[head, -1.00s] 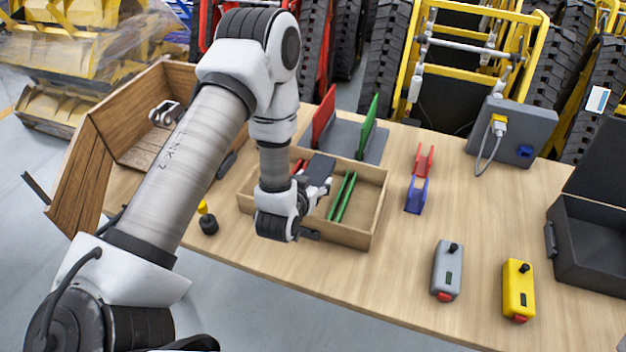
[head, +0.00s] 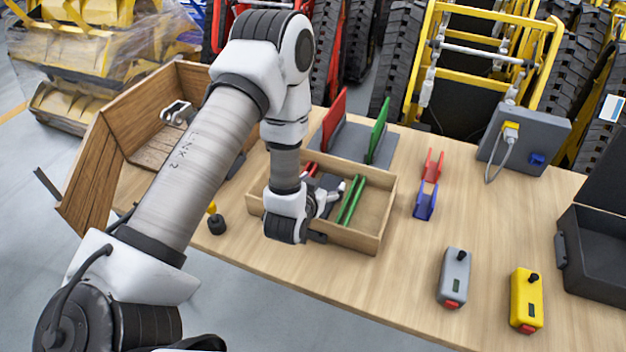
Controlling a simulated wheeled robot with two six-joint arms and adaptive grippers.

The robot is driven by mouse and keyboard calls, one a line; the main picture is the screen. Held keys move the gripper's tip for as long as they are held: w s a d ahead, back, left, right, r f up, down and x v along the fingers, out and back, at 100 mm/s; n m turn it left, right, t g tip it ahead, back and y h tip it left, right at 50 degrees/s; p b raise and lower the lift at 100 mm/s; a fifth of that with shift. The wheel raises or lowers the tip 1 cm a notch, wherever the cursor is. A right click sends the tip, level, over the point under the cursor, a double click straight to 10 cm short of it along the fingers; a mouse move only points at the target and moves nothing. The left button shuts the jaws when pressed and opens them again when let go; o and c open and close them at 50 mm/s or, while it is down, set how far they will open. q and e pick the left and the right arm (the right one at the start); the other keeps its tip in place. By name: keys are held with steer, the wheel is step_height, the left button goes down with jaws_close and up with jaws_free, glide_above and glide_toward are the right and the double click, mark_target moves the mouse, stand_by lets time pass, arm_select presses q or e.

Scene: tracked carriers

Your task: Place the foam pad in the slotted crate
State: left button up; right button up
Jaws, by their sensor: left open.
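The slotted crate (head: 372,237) is a shallow light-wood box on the table, with a pair of red dividers (head: 310,169) and a pair of green dividers (head: 351,200). A dark grey piece that looks like the foam pad (head: 328,181) shows in the crate between the red and green pairs, partly hidden by my gripper. I cannot tell whether it rests on the crate floor. My left gripper (head: 332,200) is open, low over the crate's near side beside the pad. My right gripper is out of view.
Behind the crate stands a grey holder with red (head: 334,120) and green (head: 378,130) panels. Red and blue brackets (head: 426,200), a grey control box (head: 454,278), a yellow one (head: 525,300) and an open black case (head: 600,250) lie right. An open wooden box (head: 100,175) stands left.

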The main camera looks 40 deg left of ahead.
arm_select(q)
steer(key=b+v, duration=0.1)
steer(key=v, duration=0.3)
steer(key=shift+s+d, duration=0.1)
steer(key=shift+s, duration=0.2)
steer(key=p+v, duration=0.7)
steer(key=shift+s+r, duration=0.2)
steer(key=shift+r, duration=0.05)
